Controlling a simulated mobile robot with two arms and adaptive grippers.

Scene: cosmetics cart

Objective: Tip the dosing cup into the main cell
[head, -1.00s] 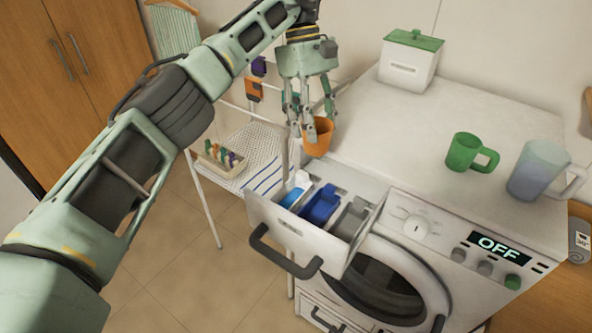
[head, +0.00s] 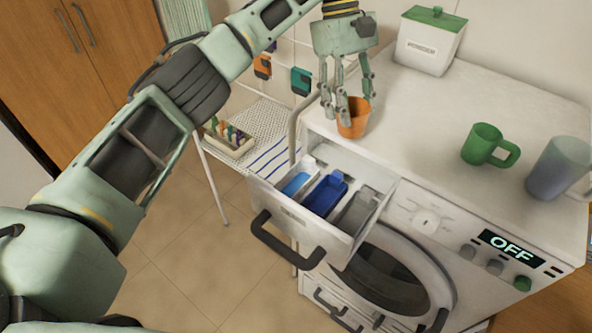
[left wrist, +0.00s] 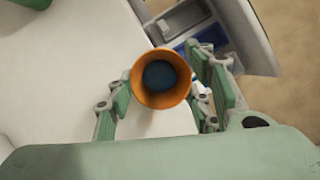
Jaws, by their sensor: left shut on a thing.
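The orange dosing cup (head: 353,118) is held by my left gripper (head: 352,108), whose fingers are shut on it. In the left wrist view the cup (left wrist: 161,79) sits between the fingers, its round mouth towards the camera, with dark blue contents inside. The cup looks roughly upright in the head view, near the machine top's left edge, behind the drawer. The open detergent drawer (head: 276,206) has a light blue cell (head: 297,183), a dark blue cell (head: 325,196) and a grey cell (head: 357,213). Which is the main cell is not marked. My right gripper is not in view.
The washing machine top (head: 410,118) bears a white box with green lid (head: 430,42), a green mug (head: 484,144) and a bluish translucent mug (head: 556,168). A rack (head: 262,128) with a small tray (head: 229,140) stands left. The top's middle is clear.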

